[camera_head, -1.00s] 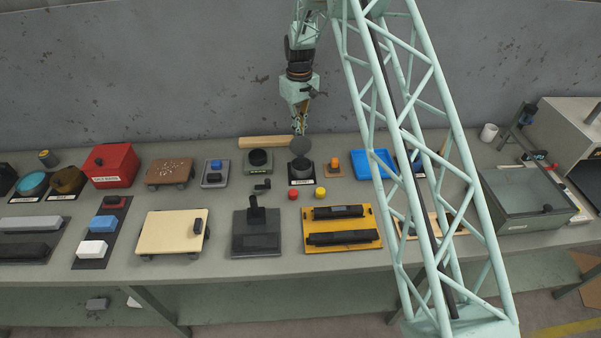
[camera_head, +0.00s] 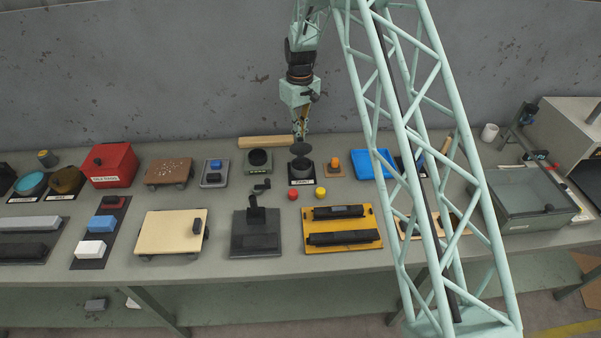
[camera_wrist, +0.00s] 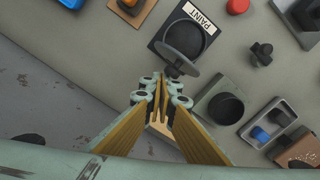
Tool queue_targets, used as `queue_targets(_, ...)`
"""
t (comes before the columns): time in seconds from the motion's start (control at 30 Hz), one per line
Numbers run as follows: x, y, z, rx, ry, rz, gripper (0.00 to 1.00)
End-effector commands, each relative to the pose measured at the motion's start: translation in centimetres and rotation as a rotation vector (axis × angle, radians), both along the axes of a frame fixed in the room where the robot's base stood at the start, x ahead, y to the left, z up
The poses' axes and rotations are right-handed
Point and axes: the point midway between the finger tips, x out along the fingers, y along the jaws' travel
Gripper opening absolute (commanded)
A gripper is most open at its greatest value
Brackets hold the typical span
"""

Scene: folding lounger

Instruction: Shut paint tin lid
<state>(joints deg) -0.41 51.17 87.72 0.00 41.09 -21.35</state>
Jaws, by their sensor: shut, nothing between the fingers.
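The paint tin (camera_head: 301,167) is a dark round tin on a black base with a white label, near the back middle of the bench. Its grey lid (camera_head: 301,148) stands above it, tilted partway open, hinged at the back side. In the wrist view, the tin (camera_wrist: 186,39) shows beside its PAINT label, with the lid (camera_wrist: 172,63) tilted over its near part. My gripper (camera_head: 301,138) is shut and empty, just behind and above the lid. In the wrist view, my gripper's fingertips (camera_wrist: 162,92) are close to the lid's edge; I cannot tell whether they touch.
A grey block with a round dark recess (camera_head: 258,161) stands left of the tin, and an orange knob (camera_head: 334,162) on a base stands right. A wooden bar (camera_head: 270,142) lies behind. Red (camera_head: 293,194) and yellow (camera_head: 320,193) buttons stand in front.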

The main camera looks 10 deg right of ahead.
Motion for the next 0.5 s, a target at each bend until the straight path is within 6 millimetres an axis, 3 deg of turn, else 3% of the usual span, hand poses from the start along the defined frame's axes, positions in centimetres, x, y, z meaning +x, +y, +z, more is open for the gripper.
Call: queue_targets(0.5,-1.6,0.2,0.0,0.000,0.000,0.000,0.00)
